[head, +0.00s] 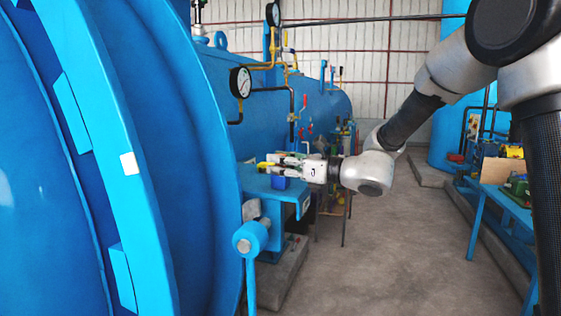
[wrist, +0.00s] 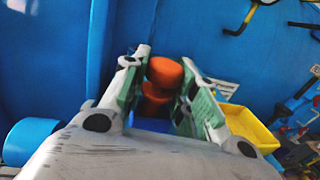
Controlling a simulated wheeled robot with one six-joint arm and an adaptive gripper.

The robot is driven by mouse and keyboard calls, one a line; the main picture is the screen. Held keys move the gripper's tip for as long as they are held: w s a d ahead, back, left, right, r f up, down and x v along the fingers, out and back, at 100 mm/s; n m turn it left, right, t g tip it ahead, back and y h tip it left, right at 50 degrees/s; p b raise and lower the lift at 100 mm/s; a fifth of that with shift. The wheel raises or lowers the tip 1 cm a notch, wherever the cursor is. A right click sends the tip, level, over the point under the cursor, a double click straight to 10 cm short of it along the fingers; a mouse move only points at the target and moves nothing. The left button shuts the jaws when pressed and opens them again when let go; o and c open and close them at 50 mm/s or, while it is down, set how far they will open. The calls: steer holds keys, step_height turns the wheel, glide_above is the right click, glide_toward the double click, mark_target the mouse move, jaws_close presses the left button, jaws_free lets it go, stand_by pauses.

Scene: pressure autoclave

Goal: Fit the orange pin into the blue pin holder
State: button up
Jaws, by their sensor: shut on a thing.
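The orange pin (wrist: 165,72) is between the green-padded fingers of my gripper (wrist: 158,88) in the wrist view. Its rounded orange head and a second orange part below show; its lower end is hidden. My gripper is shut on it. A dark blue block, seemingly the blue pin holder (wrist: 150,125), shows just below the pin between the fingers. Whether the pin is in it or only above it I cannot tell. In the head view my gripper (head: 282,161) is over a blue shelf (head: 254,182) beside the autoclave, with the dark blue block (head: 279,183) under the fingers. The pin is not clear there.
A yellow bin (wrist: 248,128) stands right of the fingers. The large blue autoclave (head: 170,130) rises to the left, with gauges (head: 241,82) and pipes behind. A blue workbench (head: 497,198) is at the right. The floor (head: 400,255) between is clear.

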steer(key=shift+f, duration=0.25)
steer(key=o, duration=1.1)
steer(key=shift+o, duration=0.2)
steer(key=shift+d, duration=0.1)
steer(key=v, duration=1.1)
steer(key=shift+s+d, duration=0.2)
steer(key=shift+d, duration=0.15)
